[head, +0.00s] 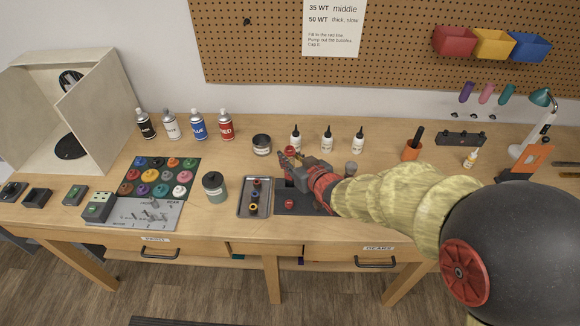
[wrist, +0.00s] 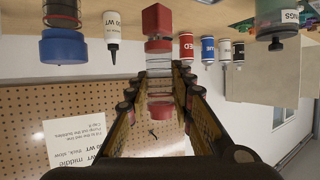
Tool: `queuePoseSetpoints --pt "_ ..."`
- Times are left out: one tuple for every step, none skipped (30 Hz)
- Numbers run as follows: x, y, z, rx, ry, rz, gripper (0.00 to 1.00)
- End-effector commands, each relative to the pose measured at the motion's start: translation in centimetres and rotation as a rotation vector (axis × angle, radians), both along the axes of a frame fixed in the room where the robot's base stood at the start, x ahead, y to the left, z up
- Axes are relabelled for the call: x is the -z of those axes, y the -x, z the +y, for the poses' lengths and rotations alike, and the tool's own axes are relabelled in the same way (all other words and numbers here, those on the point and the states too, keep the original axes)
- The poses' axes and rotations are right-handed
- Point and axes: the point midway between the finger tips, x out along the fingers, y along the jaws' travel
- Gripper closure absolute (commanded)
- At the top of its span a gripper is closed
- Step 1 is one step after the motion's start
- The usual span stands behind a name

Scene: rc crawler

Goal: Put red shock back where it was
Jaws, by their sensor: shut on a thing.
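My gripper (head: 291,160) is raised over the middle of the bench. In the wrist view my gripper (wrist: 160,92) is shut on the red shock (wrist: 158,22), which has a red block-like end, a clear middle with rings and a second red end between the fingers. In the head view a little of the red shock (head: 290,150) shows at the gripper's tip; the rest is hidden. A grey metal tray (head: 243,211) lies left of the gripper with several small coloured parts in it. A dark mat (head: 310,209) lies below my arm, with a small red piece (head: 289,203) on it.
Three white bottles (head: 327,139) and a dark-lidded jar (head: 261,145) stand behind the gripper. Spray cans (head: 198,125) stand at the back left. An orange cup (head: 412,150) stands right. Bench front is mostly clear.

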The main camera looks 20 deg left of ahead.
Motion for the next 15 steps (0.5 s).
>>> queuePoseSetpoints --pt "0.4 -0.3 0.2 0.000 -0.001 -0.001 1.00" --pt "0.7 -0.4 0.2 0.000 0.000 0.000 1.00" --pt "1.4 -0.3 0.2 0.001 -0.001 0.002 1.00" --pt "1.9 -0.3 0.2 0.001 0.000 0.003 1.00" --pt "2.4 -0.3 0.2 0.001 -0.001 0.003 1.00" --pt "2.9 -0.3 0.2 0.001 -0.001 0.002 1.00" --pt "3.2 -0.3 0.2 0.000 0.000 0.001 1.00" --pt "3.4 -0.3 0.1 0.000 -0.001 0.001 1.00" --pt "3.4 -0.3 0.2 0.000 -0.001 -0.001 1.00" --pt "3.4 -0.3 0.2 0.001 0.000 -0.001 1.00" --pt "3.3 -0.3 0.2 0.001 -0.001 -0.002 1.00" --pt "3.3 -0.3 0.2 0.001 -0.001 -0.002 1.00" --pt "3.3 -0.3 0.2 0.001 -0.001 -0.002 1.00" --pt "3.3 -0.3 0.2 0.001 -0.001 -0.002 1.00" --pt "3.3 -0.3 0.1 0.001 0.000 -0.001 1.00"
